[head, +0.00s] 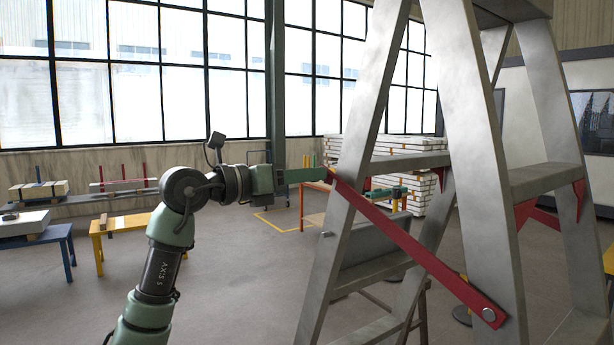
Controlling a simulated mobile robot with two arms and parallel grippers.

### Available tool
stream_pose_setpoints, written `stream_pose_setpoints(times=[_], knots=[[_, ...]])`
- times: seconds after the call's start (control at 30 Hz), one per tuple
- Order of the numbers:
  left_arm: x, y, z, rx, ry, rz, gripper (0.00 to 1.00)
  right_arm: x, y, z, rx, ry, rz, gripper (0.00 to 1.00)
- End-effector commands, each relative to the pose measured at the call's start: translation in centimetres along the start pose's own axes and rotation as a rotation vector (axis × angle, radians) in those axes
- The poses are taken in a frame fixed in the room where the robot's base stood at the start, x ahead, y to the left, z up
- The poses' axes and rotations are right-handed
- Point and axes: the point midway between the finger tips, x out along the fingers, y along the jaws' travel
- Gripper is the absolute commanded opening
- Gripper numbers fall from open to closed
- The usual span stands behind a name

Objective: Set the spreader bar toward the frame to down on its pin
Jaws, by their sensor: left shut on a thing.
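The spreader bar (415,248) is a flat red bar across the near side of a grey metal stepladder frame (478,150). Its lower right end sits at a round bolt (488,314) on the right leg, and it slopes up to the left. My left gripper (328,174) is shut on the bar's upper left end, which it partly hides, beside the left leg. A small pin (326,234) stands out from the left leg, below the held end and apart from the bar. My right gripper is not in view.
Stacked white boards (400,160) and an orange-legged bench (314,218) stand behind the ladder. A yellow table (125,222) and a blue table (60,232) stand at the left. The floor between them and the ladder is open.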

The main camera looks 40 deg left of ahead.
Motion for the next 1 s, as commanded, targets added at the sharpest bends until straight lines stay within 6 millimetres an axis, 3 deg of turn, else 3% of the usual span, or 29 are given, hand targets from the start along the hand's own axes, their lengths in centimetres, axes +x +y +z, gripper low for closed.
stream_pose_setpoints(times=[0.77, 0.87, 1.0], knots=[[0.0, 0.1, -0.1, -0.001, -0.001, 0.000, 0.00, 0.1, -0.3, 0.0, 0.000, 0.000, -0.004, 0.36], [0.0, 0.6, -1.2, -0.023, 0.001, 0.001, 0.00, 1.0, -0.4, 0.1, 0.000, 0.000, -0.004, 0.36], [0.0, 2.3, -4.5, -0.106, 0.002, 0.003, 0.00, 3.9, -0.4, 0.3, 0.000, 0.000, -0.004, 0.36]])
